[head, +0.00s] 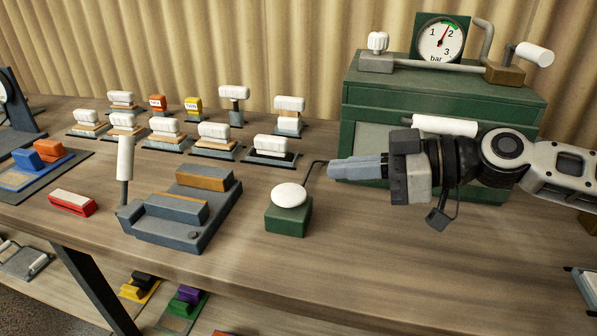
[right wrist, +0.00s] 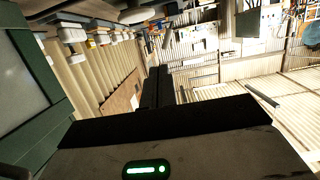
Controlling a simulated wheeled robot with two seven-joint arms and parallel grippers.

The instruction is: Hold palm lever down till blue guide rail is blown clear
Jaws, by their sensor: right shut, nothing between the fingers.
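A white domed palm piece (head: 290,193) sits on a small green block (head: 288,216) near the table's middle, with a thin bent dark rod or line beside it. My right gripper (head: 333,168) is shut and empty, with its fingers pointing left, above and right of the dome and apart from it. Its dark fingers also show in the right wrist view (right wrist: 157,87). At far left, a blue piece (head: 27,159) and an orange piece sit on a blue base; I cannot tell whether one is the guide rail. My left gripper is out of view.
A green cabinet (head: 440,105) with a pressure gauge (head: 441,38) stands close behind my right gripper. A slate-blue fixture (head: 183,225) with a white-handled lever (head: 125,160) stands left of the dome. Several white-topped stamps line the back.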

